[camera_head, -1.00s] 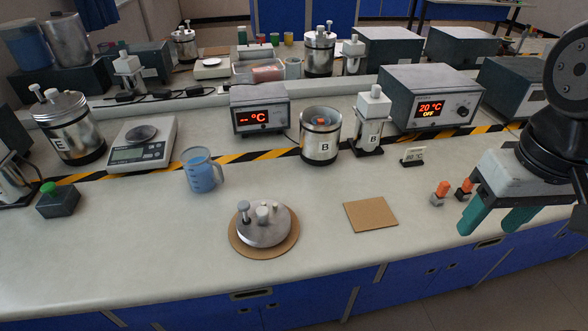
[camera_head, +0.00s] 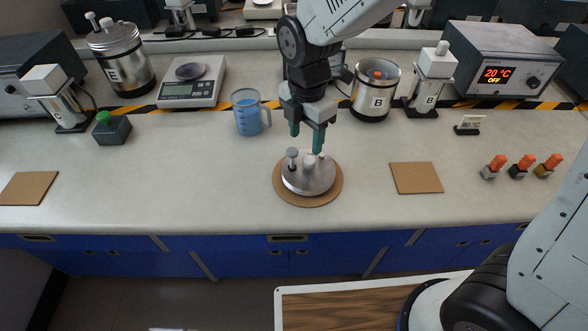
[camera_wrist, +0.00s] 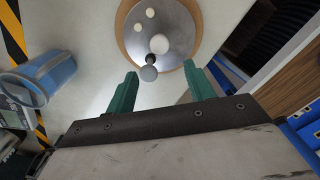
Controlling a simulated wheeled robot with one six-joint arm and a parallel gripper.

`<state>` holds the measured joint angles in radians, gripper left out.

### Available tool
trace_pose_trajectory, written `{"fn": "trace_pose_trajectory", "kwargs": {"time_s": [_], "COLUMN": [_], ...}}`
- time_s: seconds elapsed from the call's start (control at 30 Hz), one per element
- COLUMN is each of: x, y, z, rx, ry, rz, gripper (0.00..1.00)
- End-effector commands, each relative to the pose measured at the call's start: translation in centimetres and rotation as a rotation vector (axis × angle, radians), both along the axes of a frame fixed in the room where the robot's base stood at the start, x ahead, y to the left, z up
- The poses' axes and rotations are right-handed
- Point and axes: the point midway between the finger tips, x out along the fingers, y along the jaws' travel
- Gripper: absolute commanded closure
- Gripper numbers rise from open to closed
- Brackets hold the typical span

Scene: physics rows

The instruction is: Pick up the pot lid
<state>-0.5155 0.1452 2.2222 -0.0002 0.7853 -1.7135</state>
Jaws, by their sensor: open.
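The pot lid (camera_head: 309,178) is a round grey metal disc with a white centre knob and a taller stud at its left. It lies on a round brown cork mat (camera_head: 334,191) near the front of the bench. My gripper (camera_head: 307,146) hangs above the lid's far side, with its two green fingers spread and nothing between them. In the wrist view the lid (camera_wrist: 178,50) shows at the top, beyond the fingertips of my gripper (camera_wrist: 161,72). The knob and the dark-stemmed stud are in clear view there.
A blue measuring cup (camera_head: 249,112) stands just behind and left of the lid. A square cork mat (camera_head: 416,178) lies to the right, with bare bench between. The bench's front edge is close to the lid.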

Motion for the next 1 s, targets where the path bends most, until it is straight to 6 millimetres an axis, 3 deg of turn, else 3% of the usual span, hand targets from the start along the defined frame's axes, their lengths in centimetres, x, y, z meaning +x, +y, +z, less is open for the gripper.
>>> {"fn": "trace_pose_trajectory", "kwargs": {"time_s": [0.23,0.7,1.0], "x": [0.6,0.6,0.6], "y": [-1.5,-1.6,-1.5], "z": [-1.1,-7.2,-7.8], "rx": [0.005,0.005,0.006], "ry": [-0.009,-0.006,-0.009], "rz": [0.095,0.091,0.092], "gripper": [0.47,0.47,0.47]}}
